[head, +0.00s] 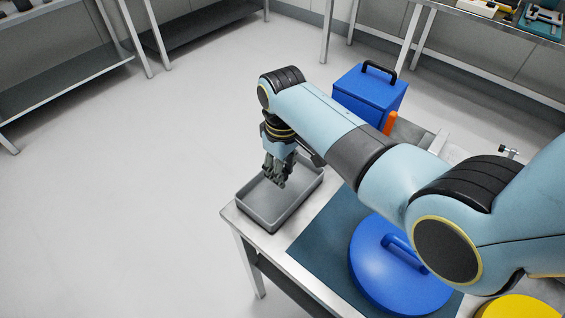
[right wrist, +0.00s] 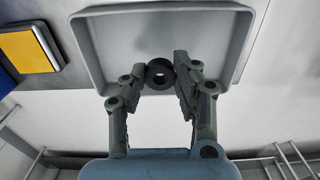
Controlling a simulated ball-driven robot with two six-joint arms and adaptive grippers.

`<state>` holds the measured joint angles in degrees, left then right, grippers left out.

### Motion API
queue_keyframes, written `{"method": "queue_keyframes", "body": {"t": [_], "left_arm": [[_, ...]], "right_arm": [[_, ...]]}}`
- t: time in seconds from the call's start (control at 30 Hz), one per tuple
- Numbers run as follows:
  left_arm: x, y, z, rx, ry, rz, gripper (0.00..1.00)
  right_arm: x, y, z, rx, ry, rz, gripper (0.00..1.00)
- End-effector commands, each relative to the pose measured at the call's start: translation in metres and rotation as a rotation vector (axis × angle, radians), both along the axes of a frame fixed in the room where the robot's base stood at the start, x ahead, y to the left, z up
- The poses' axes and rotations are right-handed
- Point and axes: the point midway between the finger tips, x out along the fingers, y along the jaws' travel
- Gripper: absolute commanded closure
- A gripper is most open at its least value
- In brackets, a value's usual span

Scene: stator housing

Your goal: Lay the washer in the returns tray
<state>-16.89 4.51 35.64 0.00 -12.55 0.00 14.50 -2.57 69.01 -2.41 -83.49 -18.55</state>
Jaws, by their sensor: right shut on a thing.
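The washer (right wrist: 160,75) is a dark ring with a hole in its middle. In the right wrist view it sits between the fingertips of my right gripper (right wrist: 160,82), which is shut on it. The returns tray (right wrist: 104,42) is a shallow grey tray behind the washer in that view. In the head view the tray (head: 258,218) stands at the table's near left corner. My right gripper (head: 275,181) points down over the tray there, and the washer is too small to make out. I cannot tell the gap between washer and tray floor. My left gripper is not in view.
A blue box (head: 368,98) with a black handle stands behind my right arm. A round blue lid (head: 375,275) with a handle lies on a dark teal mat (head: 315,243). A yellow round thing (head: 518,307) is at the lower right. Shelves stand along the walls.

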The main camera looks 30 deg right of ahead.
Motion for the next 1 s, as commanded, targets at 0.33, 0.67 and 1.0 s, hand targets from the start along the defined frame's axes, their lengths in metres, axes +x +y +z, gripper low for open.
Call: {"method": "queue_keyframes", "body": {"t": [0.33, 0.67, 1.0], "left_arm": [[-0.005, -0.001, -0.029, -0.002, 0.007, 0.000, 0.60], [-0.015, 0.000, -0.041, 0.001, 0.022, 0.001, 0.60], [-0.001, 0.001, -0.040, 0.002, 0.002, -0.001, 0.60]], "right_arm": [[0.000, 0.000, -0.040, 0.000, 0.000, -0.001, 1.00], [0.000, 0.000, -0.050, 0.000, 0.000, 0.000, 1.00], [0.000, 0.000, -0.049, 0.000, -0.001, 0.000, 1.00]]}}
